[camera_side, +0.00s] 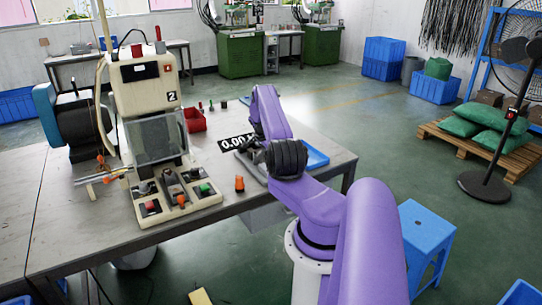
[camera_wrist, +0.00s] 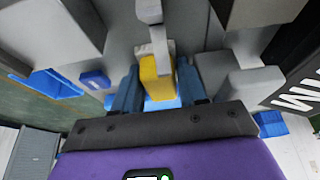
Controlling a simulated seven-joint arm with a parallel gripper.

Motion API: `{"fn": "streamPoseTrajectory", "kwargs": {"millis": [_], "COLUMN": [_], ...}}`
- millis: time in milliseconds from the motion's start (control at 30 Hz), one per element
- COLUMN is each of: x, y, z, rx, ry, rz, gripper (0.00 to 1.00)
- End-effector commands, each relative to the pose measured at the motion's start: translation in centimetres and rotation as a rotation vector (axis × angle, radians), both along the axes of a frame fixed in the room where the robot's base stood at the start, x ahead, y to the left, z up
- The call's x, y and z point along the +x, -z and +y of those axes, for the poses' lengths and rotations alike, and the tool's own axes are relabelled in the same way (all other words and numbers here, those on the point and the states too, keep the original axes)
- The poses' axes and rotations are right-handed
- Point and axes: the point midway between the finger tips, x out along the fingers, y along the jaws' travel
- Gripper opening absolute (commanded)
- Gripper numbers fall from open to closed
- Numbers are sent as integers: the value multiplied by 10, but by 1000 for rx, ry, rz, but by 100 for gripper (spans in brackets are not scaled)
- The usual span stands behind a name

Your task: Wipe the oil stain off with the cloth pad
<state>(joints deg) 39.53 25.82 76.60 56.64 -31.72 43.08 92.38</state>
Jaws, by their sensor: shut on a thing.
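In the wrist view, my gripper (camera_wrist: 157,88) has its two blue-grey fingers on either side of a yellow block-like piece (camera_wrist: 156,78). The fingers are shut on it. It looks like the cloth pad or its grip, but its underside is hidden. In the side view, my purple arm hides the gripper and whatever it holds, near the right end of the metal table (camera_side: 90,235). I cannot make out the oil stain in either view.
A cream machine (camera_side: 150,100) with a button panel stands left on the table. A red bin (camera_side: 194,120), a black 0.00 display (camera_side: 237,142), an orange-topped piece (camera_side: 239,184) and a blue tray (camera_side: 316,157) are near my arm. A blue stool (camera_side: 425,235) stands right.

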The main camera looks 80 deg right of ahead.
Motion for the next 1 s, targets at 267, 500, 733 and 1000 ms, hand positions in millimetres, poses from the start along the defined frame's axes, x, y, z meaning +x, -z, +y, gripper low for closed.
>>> {"fn": "streamPoseTrajectory", "kwargs": {"millis": [267,500,733,1000], "x": [6,4,-1,6], "y": [0,0,1,1], "z": [8,6,1,8], "rx": [3,1,2,3], "ry": [0,2,1,-1], "rz": [2,1,1,2], "gripper": [17,17,17,17]}}
